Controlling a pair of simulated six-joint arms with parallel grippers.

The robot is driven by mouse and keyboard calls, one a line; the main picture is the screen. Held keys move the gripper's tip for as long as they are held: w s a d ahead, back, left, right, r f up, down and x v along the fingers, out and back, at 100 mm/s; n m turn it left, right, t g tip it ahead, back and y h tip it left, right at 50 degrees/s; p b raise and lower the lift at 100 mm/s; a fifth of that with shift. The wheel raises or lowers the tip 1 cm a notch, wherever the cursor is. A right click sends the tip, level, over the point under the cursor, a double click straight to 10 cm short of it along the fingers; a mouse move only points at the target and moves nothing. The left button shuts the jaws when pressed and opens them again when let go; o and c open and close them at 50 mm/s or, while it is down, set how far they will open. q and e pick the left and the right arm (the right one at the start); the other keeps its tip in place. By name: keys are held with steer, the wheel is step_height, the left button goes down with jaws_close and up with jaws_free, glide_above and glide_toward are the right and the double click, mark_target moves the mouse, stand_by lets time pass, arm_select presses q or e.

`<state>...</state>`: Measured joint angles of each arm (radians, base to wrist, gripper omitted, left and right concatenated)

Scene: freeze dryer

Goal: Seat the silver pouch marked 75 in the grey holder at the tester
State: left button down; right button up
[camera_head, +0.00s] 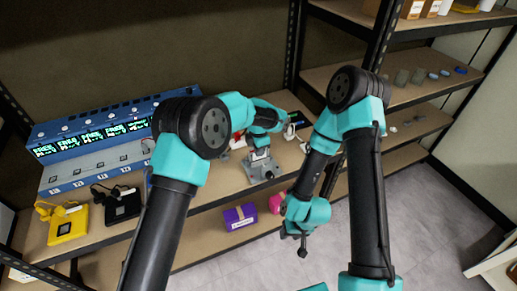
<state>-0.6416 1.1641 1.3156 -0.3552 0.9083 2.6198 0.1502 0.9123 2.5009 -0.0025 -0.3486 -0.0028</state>
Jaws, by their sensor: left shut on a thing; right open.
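My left gripper (260,158) points down over the shelf board, right of the blue bank. It is shut on a small silver-grey thing (263,171), which looks like the pouch. No 75 can be read on it, and I cannot tell its edge from a grey holder under it. My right gripper (302,248) is open and empty, hanging in front of the shelf edge, lower and to the right. A dark device with a small lit display (294,117) stands behind the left wrist, partly hidden. I cannot tell whether it is the tester.
The blue bank (100,132) with several lit screens stands at the back left. A yellow case (68,226) and a black case (117,205) sit before it. A purple box (240,217) and a pink thing (277,203) are lower down. A rack with bottles (412,9) is at right.

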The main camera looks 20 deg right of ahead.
arm_select(q)
steer(key=shift+f, duration=0.9)
stand_by(0.3)
steer(key=c, duration=1)
jaws_free()
step_height(320, 180, up, 17)
steer(key=shift+r, duration=0.2)
